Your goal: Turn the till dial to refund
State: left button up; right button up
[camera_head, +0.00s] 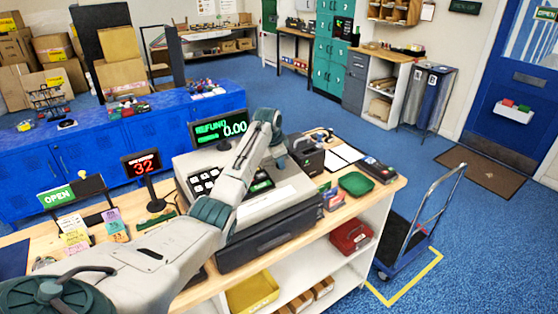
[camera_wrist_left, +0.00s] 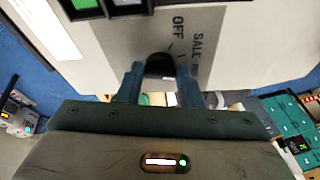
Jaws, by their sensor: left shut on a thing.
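The till (camera_head: 275,205) stands on the wooden counter, with a keypad on its top. Its green-lit display (camera_head: 221,129) reads REFUND and 0.00. The dark till dial (camera_wrist_left: 159,65) shows in the wrist view on a grey plate (camera_wrist_left: 205,20) printed OFF and SALE; other markings are hidden or cut off. My left gripper (camera_wrist_left: 160,78) is shut on the dial, one finger on each side. In the head view my left arm reaches across the till and hides part of its top; the dial cannot be made out there. My right gripper is in neither view.
A red-digit display (camera_head: 143,163) and an OPEN sign (camera_head: 57,197) stand left of the till. A card reader (camera_head: 306,155), clipboard (camera_head: 346,152) and green tray (camera_head: 356,183) sit to its right.

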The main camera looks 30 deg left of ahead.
pick_arm(q)
jog(key=shift+a+r+m, duration=0.1)
jog(key=shift+m, duration=0.7)
jog(key=shift+w, duration=0.1)
jog(key=o, duration=1)
jog(key=shift+r, duration=0.1)
jog(key=shift+s+r+b, duration=0.2)
jog(key=shift+r+b, duration=0.15)
jog(key=shift+b, duration=0.05)
jog(key=shift+b+v, duration=2)
jog(key=shift+v, duration=2.95)
jog(key=shift+w+a, duration=0.15)
